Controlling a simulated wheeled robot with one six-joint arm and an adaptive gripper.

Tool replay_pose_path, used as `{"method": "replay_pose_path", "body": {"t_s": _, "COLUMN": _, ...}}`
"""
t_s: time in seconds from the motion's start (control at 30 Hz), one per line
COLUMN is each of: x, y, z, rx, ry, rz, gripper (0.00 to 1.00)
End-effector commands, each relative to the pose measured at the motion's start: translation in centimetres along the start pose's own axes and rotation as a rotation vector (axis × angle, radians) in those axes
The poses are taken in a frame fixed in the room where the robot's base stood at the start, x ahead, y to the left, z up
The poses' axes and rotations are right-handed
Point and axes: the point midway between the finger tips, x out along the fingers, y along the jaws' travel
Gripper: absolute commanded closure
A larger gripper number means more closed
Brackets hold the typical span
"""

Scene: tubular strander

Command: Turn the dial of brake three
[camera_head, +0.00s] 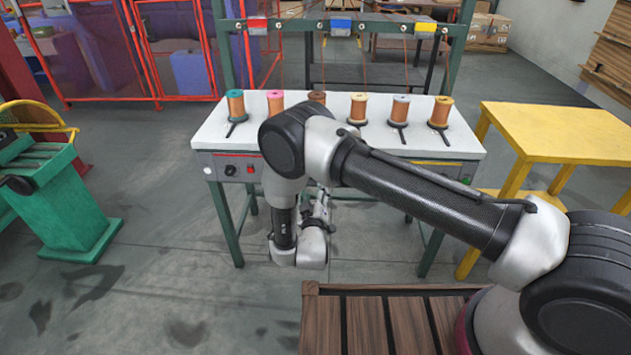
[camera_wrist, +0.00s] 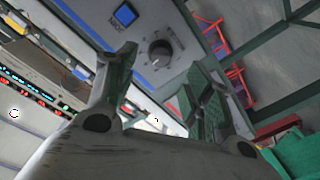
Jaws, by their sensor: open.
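In the wrist view a round black dial (camera_wrist: 160,52) with a light pointer mark sits on a grey panel, beside a blue square (camera_wrist: 125,14). I cannot read which brake it belongs to. My gripper (camera_wrist: 163,66) is open, its two fingers spread apart below the dial in the picture, with nothing between them. In the head view my gripper (camera_head: 318,212) is in front of the bench, partly hidden by my arm. A black dial (camera_head: 230,170) shows at the left of the bench front; the middle of that front is hidden by my arm.
The white bench (camera_head: 215,130) carries several copper spools (camera_head: 236,104) in a row. A yellow table (camera_head: 555,135) stands at the right, a green machine (camera_head: 65,205) at the left, and a red fence (camera_head: 170,60) behind. The floor left of my arm is clear.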

Motion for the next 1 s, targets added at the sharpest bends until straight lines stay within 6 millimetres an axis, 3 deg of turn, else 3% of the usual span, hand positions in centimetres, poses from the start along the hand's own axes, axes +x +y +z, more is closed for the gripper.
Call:
{"method": "replay_pose_path", "body": {"t_s": 0.2, "x": 3.8, "y": 0.1, "z": 0.1, "rx": 0.004, "ry": -0.001, "rz": 0.001, "gripper": 0.48}}
{"method": "replay_pose_path", "body": {"t_s": 0.4, "x": 6.3, "y": 0.0, "z": 0.0, "rx": 0.004, "ry": -0.001, "rz": -0.001, "gripper": 0.48}}
{"method": "replay_pose_path", "body": {"t_s": 0.73, "x": 6.9, "y": 0.0, "z": 0.1, "rx": 0.002, "ry": -0.002, "rz": -0.003, "gripper": 0.48}}
{"method": "replay_pose_path", "body": {"t_s": 0.77, "x": 6.9, "y": 0.0, "z": 0.1, "rx": 0.002, "ry": -0.002, "rz": -0.003, "gripper": 0.5}}
{"method": "replay_pose_path", "body": {"t_s": 1.0, "x": 6.9, "y": 0.0, "z": 0.1, "rx": 0.003, "ry": -0.002, "rz": -0.003, "gripper": 0.93}}
